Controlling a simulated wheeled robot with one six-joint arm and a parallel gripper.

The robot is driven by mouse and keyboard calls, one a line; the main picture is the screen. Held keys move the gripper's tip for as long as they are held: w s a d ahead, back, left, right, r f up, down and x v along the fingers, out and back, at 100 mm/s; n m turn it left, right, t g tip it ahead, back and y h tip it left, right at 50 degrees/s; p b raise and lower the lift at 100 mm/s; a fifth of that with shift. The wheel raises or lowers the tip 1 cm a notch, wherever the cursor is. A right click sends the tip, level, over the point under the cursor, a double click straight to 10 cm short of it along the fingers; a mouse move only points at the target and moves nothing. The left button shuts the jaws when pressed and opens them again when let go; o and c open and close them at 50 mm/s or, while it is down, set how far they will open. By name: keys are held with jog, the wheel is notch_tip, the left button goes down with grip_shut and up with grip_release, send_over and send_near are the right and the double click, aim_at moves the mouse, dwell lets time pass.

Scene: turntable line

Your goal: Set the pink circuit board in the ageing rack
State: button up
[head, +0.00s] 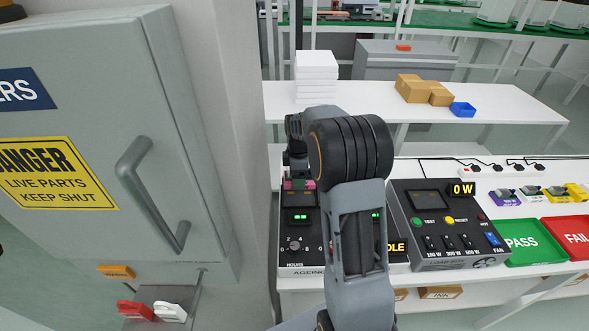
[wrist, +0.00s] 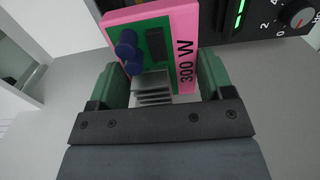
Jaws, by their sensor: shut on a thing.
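The pink circuit board (wrist: 186,60) has a pink carrier marked "300 W", with blue capacitors and a silver heat sink on green. My gripper (wrist: 160,78) is shut on it in the wrist view, with a green finger on either side. In the head view a small pink patch of the board (head: 299,184) shows at the rear of the ageing rack (head: 297,258). The rack is a black unit with green displays and an hours dial. Its front also shows in the wrist view (wrist: 270,30), beside the board. My arm hides much of the rack, and I cannot tell whether the board touches it.
A load box (head: 440,240) with switches and a "0 W" display stands right of the rack. Beyond it are a green PASS tray (head: 535,252) and a red FAIL tray (head: 575,235). A grey cabinet (head: 75,60) with a handle stands close on the left.

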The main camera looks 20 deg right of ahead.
jog(key=b, duration=0.4)
send_over(298, 198)
jog(key=shift+f, duration=3.1)
jog(key=shift+d+f+b, duration=0.1)
jog(key=shift+f+b, duration=0.35)
jog(key=shift+f, duration=0.25)
jog(key=o, duration=1.1)
jog(key=shift+c, duration=0.2)
notch_tip(298, 198, up, 14)
jog(key=shift+f, duration=0.1)
